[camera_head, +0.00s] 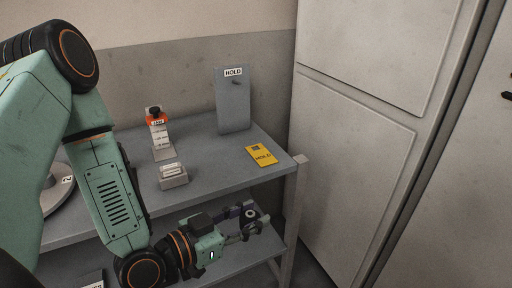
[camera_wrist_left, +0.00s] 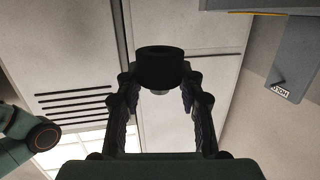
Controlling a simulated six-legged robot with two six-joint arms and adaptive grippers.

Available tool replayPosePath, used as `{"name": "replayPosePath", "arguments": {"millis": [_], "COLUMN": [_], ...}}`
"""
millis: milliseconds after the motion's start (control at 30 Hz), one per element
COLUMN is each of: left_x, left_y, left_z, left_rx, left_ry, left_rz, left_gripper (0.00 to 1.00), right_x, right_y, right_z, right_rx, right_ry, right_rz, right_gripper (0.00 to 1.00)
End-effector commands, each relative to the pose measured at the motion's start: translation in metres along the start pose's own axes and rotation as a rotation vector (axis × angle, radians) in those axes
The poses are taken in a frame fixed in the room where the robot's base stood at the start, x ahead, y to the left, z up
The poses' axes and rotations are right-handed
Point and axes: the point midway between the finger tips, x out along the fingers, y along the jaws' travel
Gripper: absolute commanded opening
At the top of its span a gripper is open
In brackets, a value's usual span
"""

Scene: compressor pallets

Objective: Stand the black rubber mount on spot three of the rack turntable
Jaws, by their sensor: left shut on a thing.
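My left gripper (camera_head: 244,222) is shut on the black rubber mount (camera_wrist_left: 160,66), a short dark cylinder with a pale metal stud. The mount (camera_head: 250,214) also shows at the fingertips in the head view, in front of the rack's top-shelf edge and lower than that shelf. The grey rack turntable (camera_head: 60,205) is at the far left, mostly hidden behind my left arm. A label with a 2 shows on it; I cannot see spot three. My right gripper is not in view.
A rack post (camera_head: 293,205) is right of my gripper. A large pale cabinet (camera_head: 350,150) stands at right.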

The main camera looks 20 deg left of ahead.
Motion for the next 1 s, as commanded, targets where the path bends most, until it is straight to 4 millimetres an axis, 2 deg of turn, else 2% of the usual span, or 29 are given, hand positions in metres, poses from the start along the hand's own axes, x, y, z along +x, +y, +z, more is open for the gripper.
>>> {"name": "replayPosePath", "arguments": {"millis": [167, 267, 367, 567, 800, 1000], "left_x": [0.004, 0.015, 0.030, 0.061, 0.087, 0.097], "left_y": [0.012, 0.008, -0.010, -0.063, -0.122, -0.160], "left_z": [-0.008, -0.009, -0.006, -0.007, -0.024, -0.043], "left_rx": [0.011, 0.016, 0.009, -0.016, -0.054, -0.086], "left_ry": [-0.001, 0.000, 0.001, 0.003, 0.005, 0.005], "left_rz": [0.051, 0.062, 0.023, -0.139, -0.382, -0.581], "left_gripper": [0.06, 0.06, 0.06, 0.06, 0.06, 0.06], "right_x": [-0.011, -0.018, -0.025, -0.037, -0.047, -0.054], "right_y": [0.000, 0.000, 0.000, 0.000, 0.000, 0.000], "right_z": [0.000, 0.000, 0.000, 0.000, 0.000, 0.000], "right_rx": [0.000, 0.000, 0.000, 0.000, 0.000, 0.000], "right_ry": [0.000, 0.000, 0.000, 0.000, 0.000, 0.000], "right_rz": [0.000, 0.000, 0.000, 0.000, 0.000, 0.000], "right_gripper": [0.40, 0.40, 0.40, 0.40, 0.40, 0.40]}}
